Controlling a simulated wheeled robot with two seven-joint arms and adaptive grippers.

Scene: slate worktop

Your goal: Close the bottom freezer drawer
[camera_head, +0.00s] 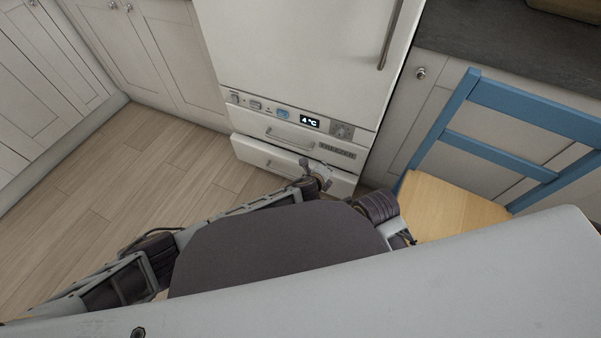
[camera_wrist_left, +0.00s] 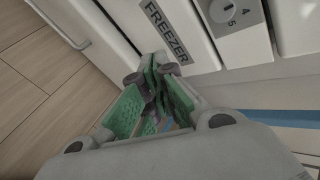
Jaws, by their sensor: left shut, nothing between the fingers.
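The white fridge-freezer (camera_head: 300,60) stands ahead of me. In the left wrist view, the green-padded fingers (camera_wrist_left: 160,85) are together and empty, close to the FREEZER label (camera_wrist_left: 166,30). Contact with the front cannot be made out. My right gripper is out of view.
A blue chair (camera_head: 455,205) with a wooden seat stands close to the right of the freezer. White cabinets (camera_head: 165,50) line the left, and a dark worktop (camera_head: 500,40) is at upper right. The wooden floor (camera_head: 150,165) to the left is clear.

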